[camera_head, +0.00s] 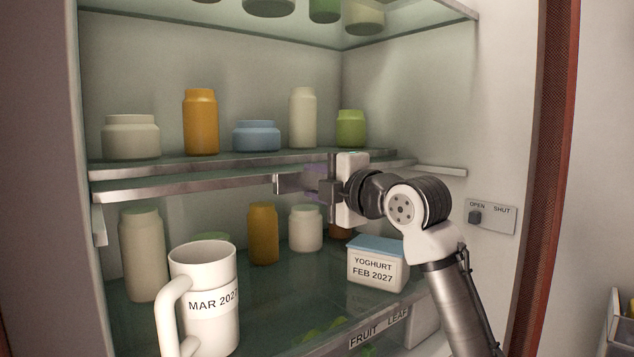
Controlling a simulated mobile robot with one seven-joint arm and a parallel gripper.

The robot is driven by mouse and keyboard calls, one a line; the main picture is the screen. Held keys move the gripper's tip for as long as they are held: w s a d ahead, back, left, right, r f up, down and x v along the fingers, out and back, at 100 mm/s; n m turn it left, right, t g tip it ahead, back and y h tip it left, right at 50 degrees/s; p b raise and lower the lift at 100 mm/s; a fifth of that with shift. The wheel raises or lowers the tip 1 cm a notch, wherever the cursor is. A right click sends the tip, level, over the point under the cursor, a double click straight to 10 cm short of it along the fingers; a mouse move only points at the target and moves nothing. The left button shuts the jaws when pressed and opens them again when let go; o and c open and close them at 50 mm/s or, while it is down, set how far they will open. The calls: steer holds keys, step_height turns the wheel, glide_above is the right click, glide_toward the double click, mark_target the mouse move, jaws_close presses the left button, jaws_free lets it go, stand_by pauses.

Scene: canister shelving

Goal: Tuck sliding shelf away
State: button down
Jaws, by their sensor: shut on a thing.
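The sliding shelf is a glass pane with a metal front edge (190,184), just under another glass shelf (180,164) that holds canisters. Its edge runs from the left wall toward my gripper (308,184). My gripper reaches in from the lower right, at the right part of this edge. It is shut on the shelf's edge as far as I can see; the grip point is partly hidden by the gripper's own body. A purple patch shows behind the fingers; I cannot tell what it is.
Canisters stand above, including an orange one (201,122) and a blue one (256,136). Below are a white mug (207,300), a yoghurt tub (376,268) and several canisters. A side rail (440,171) and an OPEN/SHUT switch (490,216) are on the right wall.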

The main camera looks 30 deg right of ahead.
steer(key=w, duration=0.4)
steer(key=shift+w+a+p, duration=0.15)
steer(key=shift+p, duration=0.25)
steer(key=shift+r, duration=0.1)
steer(key=c, duration=1.2)
jaws_free()
steer(key=shift+c, duration=0.2)
steer(key=shift+o, duration=1.2)
steer(key=shift+w, duration=0.2)
steer(key=shift+s, duration=0.1)
steer(key=s+d+b, duration=0.1)
steer(key=s+b, duration=0.4)
steer(key=s, duration=0.8)
steer(key=shift+s, duration=0.4)
